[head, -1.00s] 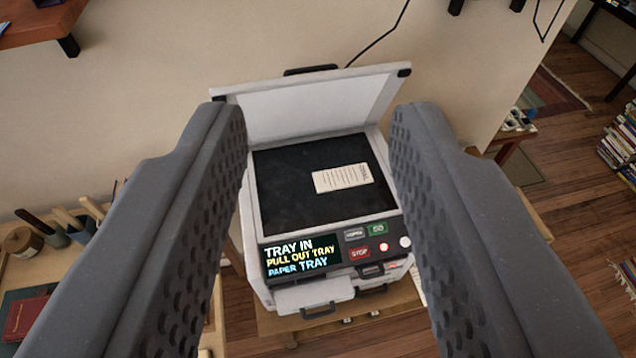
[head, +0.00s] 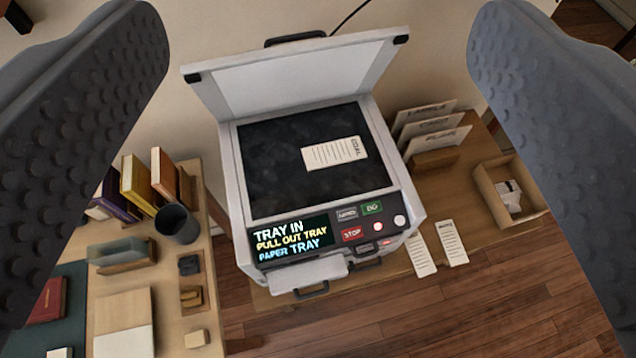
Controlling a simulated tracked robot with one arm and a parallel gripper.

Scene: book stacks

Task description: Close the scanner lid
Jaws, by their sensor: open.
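The scanner (head: 385,204) stands on a low wooden table in the middle of the head view. Its white lid (head: 300,72) is raised at the back, with a black handle (head: 295,38) on its top edge. A paper slip (head: 335,153) lies on the dark glass (head: 270,165). The front panel display (head: 290,240) reads "TRAY IN, PULL OUT TRAY, PAPER TRAY". My gripper (head: 318,30) is wide open and empty, its two grey fingers at the left and right of the picture, apart from the lid.
A desk (head: 210,270) at left holds books, a dark cup (head: 178,223) and small blocks. Right of the scanner are upright cards (head: 425,125), loose slips (head: 452,243) and an open box (head: 505,195). Wooden floor (head: 480,310) shows at the front. A wall stands behind.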

